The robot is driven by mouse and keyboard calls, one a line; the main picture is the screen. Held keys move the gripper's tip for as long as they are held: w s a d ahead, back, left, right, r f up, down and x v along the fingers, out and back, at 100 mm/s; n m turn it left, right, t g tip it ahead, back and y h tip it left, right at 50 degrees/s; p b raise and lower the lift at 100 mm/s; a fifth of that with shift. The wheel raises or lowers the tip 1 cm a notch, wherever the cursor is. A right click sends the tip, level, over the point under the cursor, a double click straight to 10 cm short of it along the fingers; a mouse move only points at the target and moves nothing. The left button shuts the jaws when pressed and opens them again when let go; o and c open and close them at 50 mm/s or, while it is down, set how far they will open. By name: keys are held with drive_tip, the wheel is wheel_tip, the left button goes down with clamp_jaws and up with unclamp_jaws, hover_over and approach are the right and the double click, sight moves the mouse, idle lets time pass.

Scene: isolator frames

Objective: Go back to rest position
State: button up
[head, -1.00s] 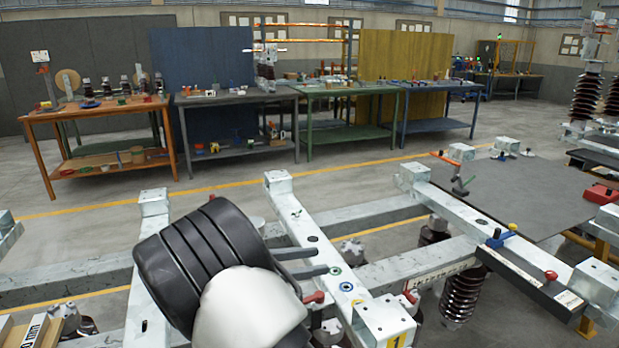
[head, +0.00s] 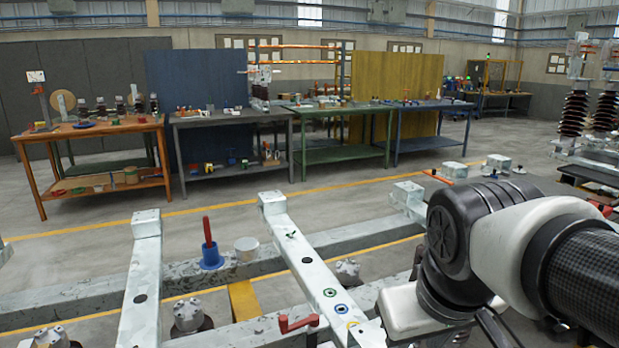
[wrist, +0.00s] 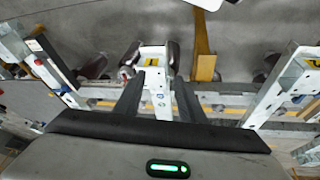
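My gripper (wrist: 158,98) shows in the wrist view, its two dark fingers apart with nothing held between them. A pale frame beam (wrist: 158,85) shows beyond the gap, below the fingers. In the head view my arm reaches in from the right edge above the right part of the steel frame (head: 300,258). The fingertips are not clearly visible there. My arm hides part of the frame and most of the dark sheet on the right.
A red lever (head: 298,323) sits at the front. Workbenches (head: 240,116) line the back. Open floor lies between them and the frame.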

wheel_tip(320, 180, up, 21)
drive_tip(key=s+m+t+p, duration=0.1)
drive_tip(key=p, duration=2)
drive_tip(key=shift+s+a+r+m+y, duration=0.2)
drive_tip(key=shift+s+m+y, duration=0.1)
drive_tip(key=shift+s+m, duration=0.1)
drive_tip(key=shift+c, duration=0.7)
drive_tip(key=shift+s, duration=0.1)
